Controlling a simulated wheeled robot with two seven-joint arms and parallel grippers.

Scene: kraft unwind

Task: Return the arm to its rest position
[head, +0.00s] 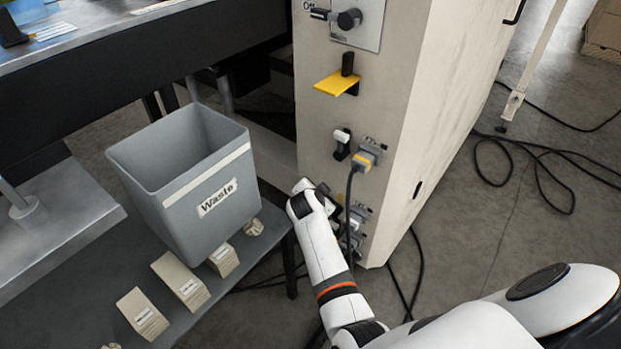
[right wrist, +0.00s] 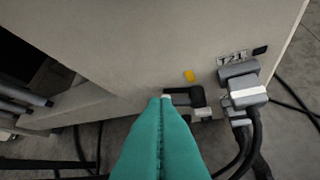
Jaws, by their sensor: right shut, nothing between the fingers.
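My right arm (head: 325,250) reaches up from the lower right in the head view to the lower front of the beige machine cabinet (head: 322,130). Its gripper is mostly hidden there behind the wrist. In the right wrist view my right gripper (right wrist: 162,100) shows as two teal fingers pressed together with nothing between them. The fingertips appear close to a black lever or handle (right wrist: 188,96) on the cabinet face; I cannot tell whether they touch it. My left gripper is not in view.
A grey plug (right wrist: 243,85) with cables sits right of the fingers. A grey waste bin (head: 185,180) stands on a shelf to the left, with small labelled boxes (head: 180,280) in front. A yellow flap (head: 337,84) juts from the cabinet. Loose cables (head: 540,165) lie on the floor.

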